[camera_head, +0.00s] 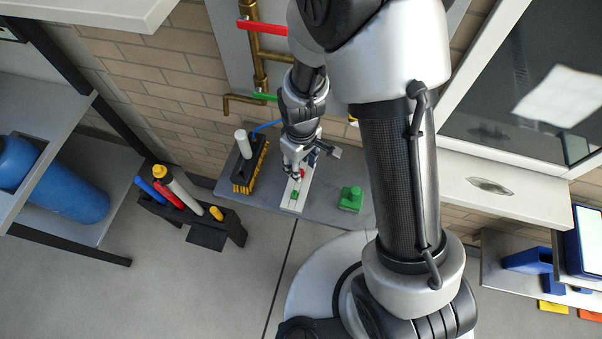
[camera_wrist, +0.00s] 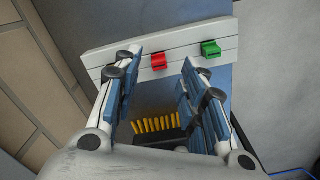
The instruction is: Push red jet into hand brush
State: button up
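The red jet (camera_wrist: 158,62) sits on a white strip (camera_wrist: 190,38), left of a green jet (camera_wrist: 210,49) in the wrist view. My gripper (camera_wrist: 161,58) is open, its fingers spread either side of the red jet in that view; I cannot tell whether they touch it. In the head view my gripper (camera_head: 294,177) is over the strip, partly hiding the red jet (camera_head: 302,173). The hand brush (camera_head: 250,168), with black body, yellow bristles and white handle, stands left of the gripper. Its bristles (camera_wrist: 155,125) also show between the fingers in the wrist view.
A green block (camera_head: 351,200) stands on the grey shelf (camera_head: 325,205) right of the strip. Brass pipes (camera_head: 258,60) with red and green handles are on the wall behind. A black holder (camera_head: 207,238) with coloured tubes stands lower left. Open floor lies in front.

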aim_at(301, 169)
notch_tip(301, 169, down, 3)
jog(key=shift+f+b, duration=0.1)
jog(key=shift+b, duration=0.3)
grip_shut()
jog(key=shift+r, duration=0.2)
